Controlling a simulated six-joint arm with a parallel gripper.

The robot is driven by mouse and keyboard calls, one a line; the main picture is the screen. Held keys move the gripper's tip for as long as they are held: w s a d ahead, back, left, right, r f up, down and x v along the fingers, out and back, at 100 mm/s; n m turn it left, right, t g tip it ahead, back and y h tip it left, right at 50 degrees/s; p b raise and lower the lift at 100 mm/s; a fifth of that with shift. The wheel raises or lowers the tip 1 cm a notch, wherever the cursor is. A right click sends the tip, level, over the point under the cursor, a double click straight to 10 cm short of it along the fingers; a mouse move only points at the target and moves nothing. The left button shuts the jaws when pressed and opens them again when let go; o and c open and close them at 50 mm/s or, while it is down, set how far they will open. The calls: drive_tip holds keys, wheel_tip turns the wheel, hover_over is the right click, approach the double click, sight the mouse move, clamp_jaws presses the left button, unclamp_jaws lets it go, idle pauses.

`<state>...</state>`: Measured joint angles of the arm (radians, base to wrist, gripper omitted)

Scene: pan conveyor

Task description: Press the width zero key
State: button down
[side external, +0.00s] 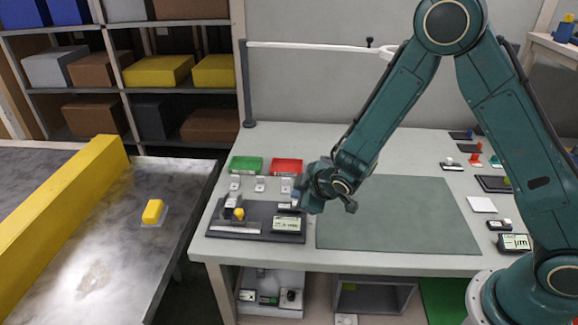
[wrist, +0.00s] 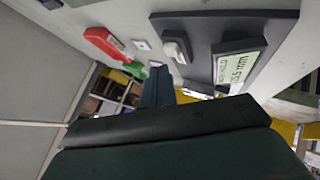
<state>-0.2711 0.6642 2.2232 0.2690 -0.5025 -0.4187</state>
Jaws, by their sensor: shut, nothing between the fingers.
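A dark gauge plate (side external: 258,236) lies at the table's front left. It carries a pale display (side external: 287,225), a yellow knob (side external: 239,213) and a light strip. A small pale block (side external: 286,206) sits behind the display, partly beside my gripper. In the wrist view the plate (wrist: 225,22) bears the display (wrist: 240,68) and a raised grey-white block (wrist: 176,48). I cannot read which part is the width zero key. My gripper (side external: 300,196) is shut and empty, above the plate's back right corner. Its fingers (wrist: 158,86) also show in the wrist view, apart from the block.
Green (side external: 246,165) and red (side external: 287,166) trays stand behind the plate, with small pale blocks before them. A grey mat (side external: 395,215) lies clear to the right. A conveyor (side external: 100,240) at left carries a yellow piece (side external: 152,212). A white horizontal bar (side external: 320,46) spans above the back.

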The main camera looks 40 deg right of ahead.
drive_tip(key=shift+f, duration=0.95)
idle(1.7)
drive_tip(key=shift+r, duration=0.95)
idle(0.3)
drive_tip(key=shift+r, duration=2.5)
